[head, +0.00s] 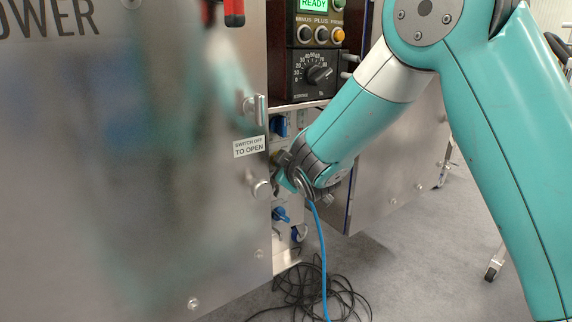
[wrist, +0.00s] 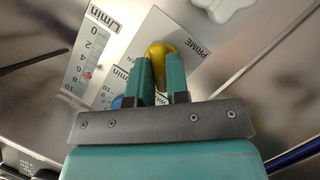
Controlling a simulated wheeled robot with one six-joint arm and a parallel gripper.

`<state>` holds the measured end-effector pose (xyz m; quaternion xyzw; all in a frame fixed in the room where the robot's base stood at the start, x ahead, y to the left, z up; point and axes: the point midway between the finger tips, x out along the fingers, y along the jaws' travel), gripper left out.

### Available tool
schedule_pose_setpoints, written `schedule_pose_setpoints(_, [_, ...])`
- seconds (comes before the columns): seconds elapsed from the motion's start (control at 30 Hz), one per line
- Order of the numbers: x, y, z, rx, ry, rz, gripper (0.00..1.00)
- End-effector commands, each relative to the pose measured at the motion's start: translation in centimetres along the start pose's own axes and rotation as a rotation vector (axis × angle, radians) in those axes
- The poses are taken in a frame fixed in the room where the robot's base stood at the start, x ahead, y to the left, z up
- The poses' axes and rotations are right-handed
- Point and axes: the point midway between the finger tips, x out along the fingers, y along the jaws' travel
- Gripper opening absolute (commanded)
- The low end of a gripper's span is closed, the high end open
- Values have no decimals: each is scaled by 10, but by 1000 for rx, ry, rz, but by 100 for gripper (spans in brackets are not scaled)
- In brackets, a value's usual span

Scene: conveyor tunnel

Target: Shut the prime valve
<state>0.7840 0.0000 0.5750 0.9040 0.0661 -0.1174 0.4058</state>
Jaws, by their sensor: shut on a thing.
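The prime valve has a yellow handle (wrist: 159,48), which shows in the wrist view in front of a white label reading PRIME (wrist: 196,52). My gripper (wrist: 160,72) is shut on this yellow handle, with one teal finger on each side of it. The fingers and palm hide the lower part of the handle and the valve body. In the head view my gripper (head: 283,178) reaches into the gap beside the steel cabinet door, mostly hidden by my own wrist. The yellow handle cannot be made out clearly there.
A flow scale marked L/min (wrist: 88,55) and a pale star-shaped knob (wrist: 225,6) flank the valve. The steel door (head: 130,180) stands close at left. Black cable (head: 300,296) lies coiled on the floor.

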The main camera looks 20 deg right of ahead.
Motion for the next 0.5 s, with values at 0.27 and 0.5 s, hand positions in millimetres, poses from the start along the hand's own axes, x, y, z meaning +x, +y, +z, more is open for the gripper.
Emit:
schedule_pose_setpoints(0.27, [0,0,0,-1,-1,0,37])
schedule_pose_setpoints(0.5, [0,0,0,0,-1,-1,42])
